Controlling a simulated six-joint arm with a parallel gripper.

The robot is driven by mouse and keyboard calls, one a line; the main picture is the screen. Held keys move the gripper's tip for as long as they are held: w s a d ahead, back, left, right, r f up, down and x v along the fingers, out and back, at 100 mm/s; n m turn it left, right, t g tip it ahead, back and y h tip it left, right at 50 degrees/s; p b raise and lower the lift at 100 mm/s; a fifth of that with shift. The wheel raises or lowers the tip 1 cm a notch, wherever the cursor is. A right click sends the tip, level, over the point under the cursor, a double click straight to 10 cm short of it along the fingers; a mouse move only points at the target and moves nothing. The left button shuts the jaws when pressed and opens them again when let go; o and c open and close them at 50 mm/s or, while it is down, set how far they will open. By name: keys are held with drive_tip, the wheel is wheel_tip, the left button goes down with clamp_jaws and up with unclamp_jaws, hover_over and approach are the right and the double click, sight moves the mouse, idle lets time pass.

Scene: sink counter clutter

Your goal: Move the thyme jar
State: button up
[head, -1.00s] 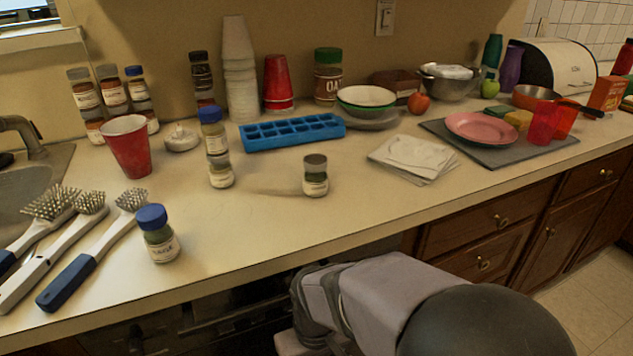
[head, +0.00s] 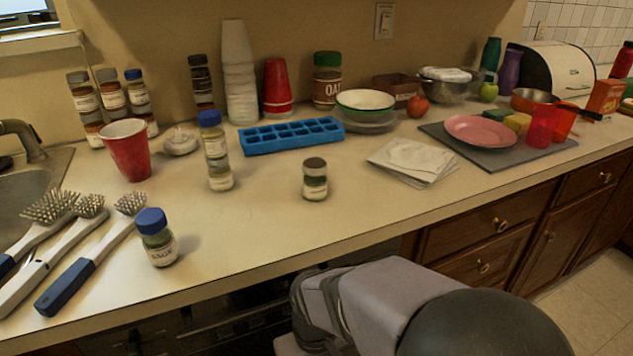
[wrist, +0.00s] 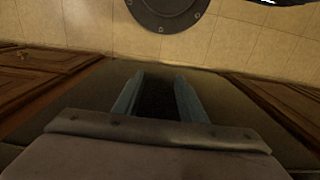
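No label in view clearly reads thyme, so I cannot tell for sure which jar is the thyme jar. A small dark-lidded jar (head: 315,180) stands alone upright mid-counter, its label too blurred to read. A blue-lidded jar (head: 157,240) near the front edge appears labelled sage. A blue-lidded stack of jars (head: 217,160) stands behind, left of the dark-lidded jar. More jars (head: 112,98) are stacked at the back left, and a dark-lidded stack (head: 201,84) stands against the wall. My gripper (wrist: 158,88) shows in the wrist view with its fingers apart, empty, away from the jars.
Brushes (head: 60,255) lie by the sink (head: 30,190) at left. A red cup (head: 127,152), blue ice tray (head: 292,135), napkins (head: 412,160) and pink plate (head: 480,130) on a grey mat surround the middle. Bare counter (head: 260,225) lies in front of the dark-lidded jar.

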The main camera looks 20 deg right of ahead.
drive_tip(key=shift+r, duration=0.25)
drive_tip(key=c, duration=0.5)
drive_tip(key=d+r+p, duration=0.1)
drive_tip(key=r+p, duration=0.2)
drive_tip(key=s+d+r+g+p, duration=0.1)
drive_tip(key=d+r+p, duration=0.1)
drive_tip(key=r+p, duration=0.1)
drive_tip(key=d+r+g+p, duration=0.1)
drive_tip(key=d+r+p, duration=0.1)
drive_tip(key=r+p, duration=0.2)
drive_tip(key=shift+s+d+r+n+h, duration=0.2)
drive_tip(key=shift+r+n+h, duration=0.1)
drive_tip(key=shift+n, duration=0.1)
clamp_jaws()
drive_tip(key=d+r+g+p, duration=0.3)
drive_tip(key=d+r+p, duration=0.5)
drive_tip(key=d, duration=0.3)
drive_tip(key=w+a+r+t+p, duration=0.2)
drive_tip(key=w+r+p, duration=0.4)
drive_tip(key=r, duration=0.4)
drive_tip(key=w+a+r+t+p, duration=0.3)
drive_tip(key=w+a+r+p, duration=0.1)
drive_tip(key=w+r+p, duration=0.3)
wheel_tip(320, 180, up, 3)
drive_tip(key=shift+w+a+r, duration=0.15)
drive_tip(key=shift+w, duration=1.05)
